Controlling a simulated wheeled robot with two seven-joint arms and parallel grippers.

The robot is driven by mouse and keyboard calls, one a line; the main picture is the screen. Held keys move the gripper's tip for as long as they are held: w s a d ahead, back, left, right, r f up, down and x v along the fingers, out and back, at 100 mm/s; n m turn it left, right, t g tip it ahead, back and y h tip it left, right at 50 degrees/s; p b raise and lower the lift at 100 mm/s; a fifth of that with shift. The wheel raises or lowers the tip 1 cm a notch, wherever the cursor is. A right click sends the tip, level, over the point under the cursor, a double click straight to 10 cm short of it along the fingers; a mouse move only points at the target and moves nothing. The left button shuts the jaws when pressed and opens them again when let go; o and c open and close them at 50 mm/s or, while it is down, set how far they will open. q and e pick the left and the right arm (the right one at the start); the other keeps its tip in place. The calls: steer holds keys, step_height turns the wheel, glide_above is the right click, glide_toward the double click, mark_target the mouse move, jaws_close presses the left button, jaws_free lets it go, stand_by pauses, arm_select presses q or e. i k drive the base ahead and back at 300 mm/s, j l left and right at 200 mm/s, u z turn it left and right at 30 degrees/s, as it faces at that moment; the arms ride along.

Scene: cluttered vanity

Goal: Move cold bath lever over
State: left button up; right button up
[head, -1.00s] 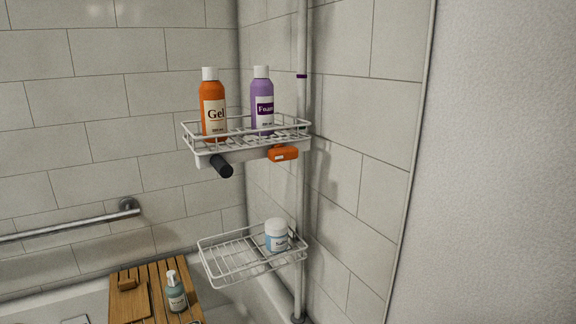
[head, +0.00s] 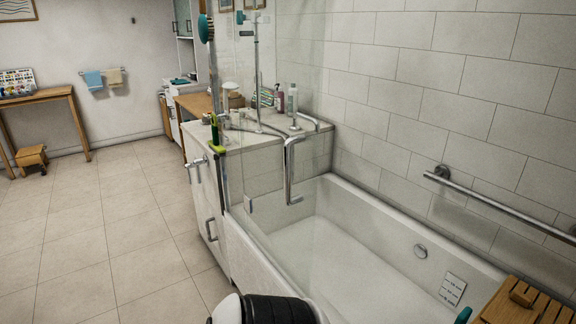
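The bathtub (head: 350,245) is in the head view, at the lower right, behind a clear glass screen with a chrome bar handle (head: 289,172). Chrome tap pipework (head: 305,119) stands on the ledge at the tub's far end, partly seen through the glass. It is too small to tell which part is the cold lever or how it is set. Neither of my grippers is in view. A white and black part at the bottom edge looks like a piece of my own arm.
A grab rail (head: 500,207) runs along the tiled wall. A wooden bath tray (head: 520,306) is at the lower right. Bottles (head: 292,98) stand on the far ledge. A cabinet (head: 207,205) adjoins the screen's left side.

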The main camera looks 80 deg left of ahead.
mark_target(197, 162)
steer(key=u, duration=3.25)
steer(key=i+j+z, duration=0.1)
steer(key=i, duration=0.35)
steer(key=i+j, duration=0.35)
steer(key=i+z, duration=0.05)
steer(key=i, duration=0.05)
